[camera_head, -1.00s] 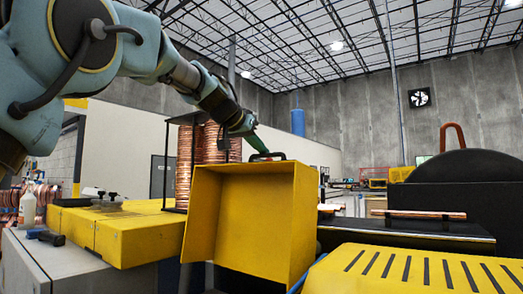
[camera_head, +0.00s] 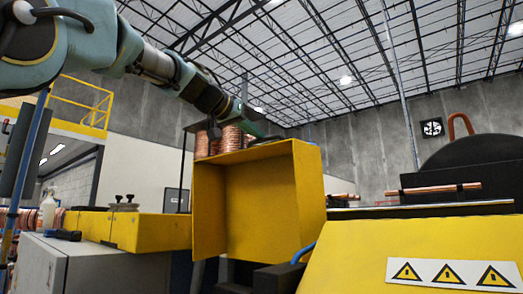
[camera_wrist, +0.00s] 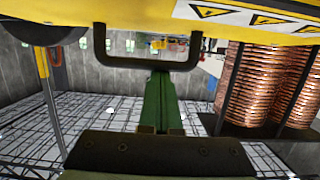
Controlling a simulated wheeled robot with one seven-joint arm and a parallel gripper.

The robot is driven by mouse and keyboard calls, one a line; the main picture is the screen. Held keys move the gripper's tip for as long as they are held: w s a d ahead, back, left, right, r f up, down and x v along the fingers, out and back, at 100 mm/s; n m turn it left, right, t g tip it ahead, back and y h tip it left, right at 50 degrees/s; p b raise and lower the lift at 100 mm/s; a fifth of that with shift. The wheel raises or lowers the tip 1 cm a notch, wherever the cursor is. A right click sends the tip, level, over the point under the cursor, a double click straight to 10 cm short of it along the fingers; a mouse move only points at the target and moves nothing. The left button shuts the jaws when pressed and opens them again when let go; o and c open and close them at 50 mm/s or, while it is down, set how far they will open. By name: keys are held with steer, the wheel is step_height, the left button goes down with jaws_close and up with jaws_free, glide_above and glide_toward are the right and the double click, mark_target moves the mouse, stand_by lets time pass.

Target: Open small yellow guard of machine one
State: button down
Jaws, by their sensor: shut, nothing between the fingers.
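The small yellow guard (camera_head: 245,205) stands raised in the head view, with its hollow side facing the camera. Its black handle (camera_wrist: 104,55) hangs from a yellow surface along the top of the wrist view. My gripper (camera_head: 262,138) is at the guard's top edge in the head view. In the wrist view its green fingers (camera_wrist: 160,82) are shut and reach the handle's crossbar. No part of the handle is clamped between them. Whether the fingers touch the bar is unclear. The guard's far side is hidden in the head view.
A yellow machine cover with warning labels (camera_head: 455,271) fills the lower right. A yellow block (camera_head: 150,231) and a grey cabinet (camera_head: 85,262) stand left. Copper coils (camera_head: 231,138) rise behind the guard. A copper tube (camera_head: 440,189) lies at right.

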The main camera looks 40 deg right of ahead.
steer(key=shift+s+a+f+b, duration=0.15)
steer(key=shift+a+f+b, duration=0.15)
steer(key=shift+a+b, duration=0.3)
steer(key=shift+s+a+f+b, duration=0.1)
steer(key=shift+a+f+b, duration=0.25)
steer(key=shift+b, duration=0.4)
steer(key=shift+r+h, duration=0.1)
steer(key=shift+h, duration=0.2)
